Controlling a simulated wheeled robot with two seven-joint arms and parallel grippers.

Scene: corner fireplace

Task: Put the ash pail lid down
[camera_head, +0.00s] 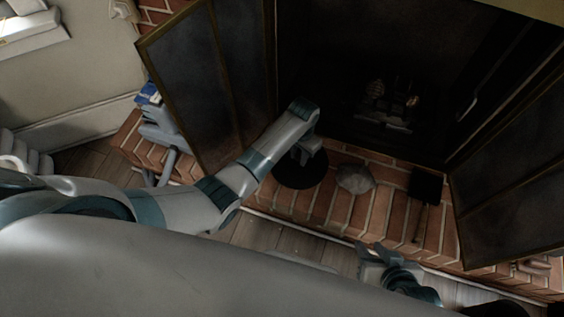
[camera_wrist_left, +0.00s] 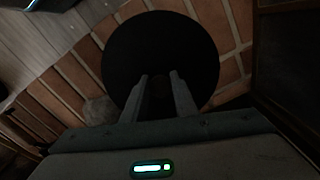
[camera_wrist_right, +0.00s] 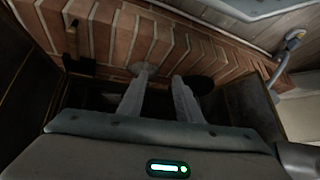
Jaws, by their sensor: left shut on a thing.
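The ash pail lid (camera_head: 300,178) is a round black disc over the brick hearth, in front of the dark firebox. My left gripper (camera_head: 308,148) reaches down to its middle from above. In the left wrist view the lid (camera_wrist_left: 160,40) fills the upper middle, and the fingers (camera_wrist_left: 160,85) are shut on its small central part, which is dark and hard to see. I cannot tell whether the lid touches the bricks or what is under it. My right gripper (camera_head: 375,252) is open and empty in front of the hearth; its fingers (camera_wrist_right: 160,75) stand apart.
A grey rounded lump (camera_head: 355,179) lies on the hearth just right of the lid. Further right is a black shovel (camera_head: 425,187). Open screen panels stand left (camera_head: 205,80) and right (camera_head: 510,185) of the firebox. Some bare brick shows between lump and shovel.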

